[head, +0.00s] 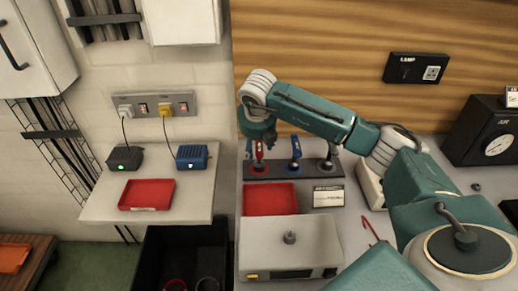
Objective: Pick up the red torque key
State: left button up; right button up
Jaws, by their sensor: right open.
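The red torque key (259,154) stands upright at the left end of a dark rack (313,169) at the back of the bench. My right gripper (259,145) is open and points down right at the key's upper part. The fingers and gripper body hide the key's top, and I cannot tell whether they touch it. A blue key (295,150) stands in the middle of the rack, and a dark, pale-topped one (327,164) at its right. My left gripper is not in view.
A red tray (270,199) and a grey box with a knob (290,252) lie in front of the rack. A small label card (328,196) stands beside the tray. A gauge box (485,132) is at the right. A left shelf holds another red tray (147,194) and two chargers.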

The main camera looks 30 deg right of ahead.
grip_shut()
jog(key=shift+r, duration=0.1)
dwell(0.3)
